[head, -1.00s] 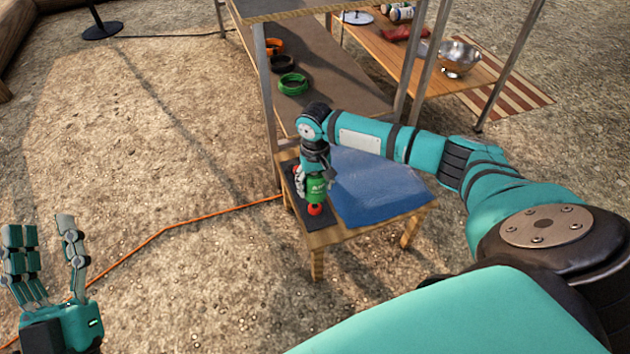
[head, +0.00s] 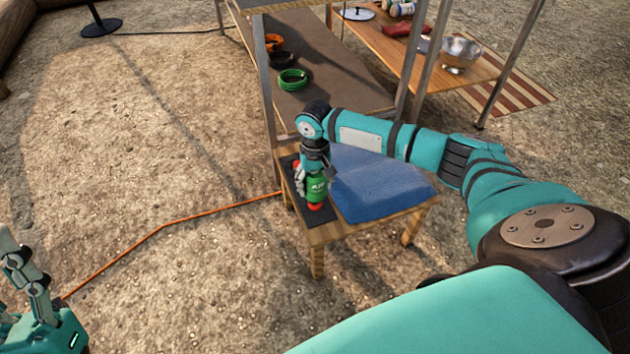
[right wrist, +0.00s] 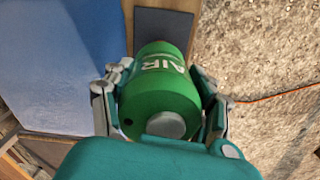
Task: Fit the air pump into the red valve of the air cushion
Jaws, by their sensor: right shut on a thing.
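A green air pump (head: 317,187) marked "AIR" stands upright in my right gripper (head: 315,181), which is shut on its sides. In the right wrist view the pump (right wrist: 160,95) shows between the fingers. The blue air cushion (head: 375,183) lies on a small wooden table, just right of the pump. A red part (head: 315,207) shows at the pump's lower end; I cannot tell whether it is the valve or part of the pump, or whether they are joined. My left gripper (head: 22,268) is at the left edge, partly cut off, away from the table.
The small table's wooden edge (head: 330,236) is bare in front. A dark mat (head: 330,220) lies under the pump. Behind stand a grey shelf (head: 335,90) with coloured rings and a wooden table with a metal bowl (head: 460,55). An orange cable (head: 160,230) crosses the open ground.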

